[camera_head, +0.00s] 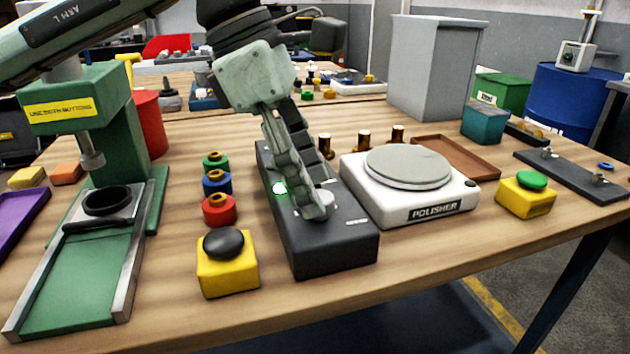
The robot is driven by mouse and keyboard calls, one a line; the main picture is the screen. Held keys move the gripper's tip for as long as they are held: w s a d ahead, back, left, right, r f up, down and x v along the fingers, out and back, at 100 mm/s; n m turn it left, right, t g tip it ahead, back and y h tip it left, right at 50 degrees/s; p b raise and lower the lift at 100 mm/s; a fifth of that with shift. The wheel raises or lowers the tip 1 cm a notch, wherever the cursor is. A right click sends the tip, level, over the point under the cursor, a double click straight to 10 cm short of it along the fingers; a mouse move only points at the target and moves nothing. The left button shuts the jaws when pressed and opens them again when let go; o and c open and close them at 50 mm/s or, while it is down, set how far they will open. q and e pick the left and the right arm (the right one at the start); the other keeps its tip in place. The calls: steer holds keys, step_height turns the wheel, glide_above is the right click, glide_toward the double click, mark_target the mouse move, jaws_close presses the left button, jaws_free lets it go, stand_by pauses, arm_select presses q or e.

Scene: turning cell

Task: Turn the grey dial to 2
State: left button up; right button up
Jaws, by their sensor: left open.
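A dark grey control box (330,252) stands on the wooden table in the middle of the head view. The light grey dial (325,197) on its top shows only in part beside my fingers. Small white marks lie on the box to the right of and in front of the dial; I cannot read them or tell where the dial points. My right gripper is not in view.
A yellow box with a black button (226,272) stands front left of the control box. The white polisher (425,207) stands close on its right.

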arm_select(q)
steer(key=shift+d+f, duration=0.3)
steer(key=shift+f, duration=0.35)
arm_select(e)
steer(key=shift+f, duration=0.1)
arm_select(q)
steer(key=c, duration=1.2)
steer(key=shift+o, duration=0.2)
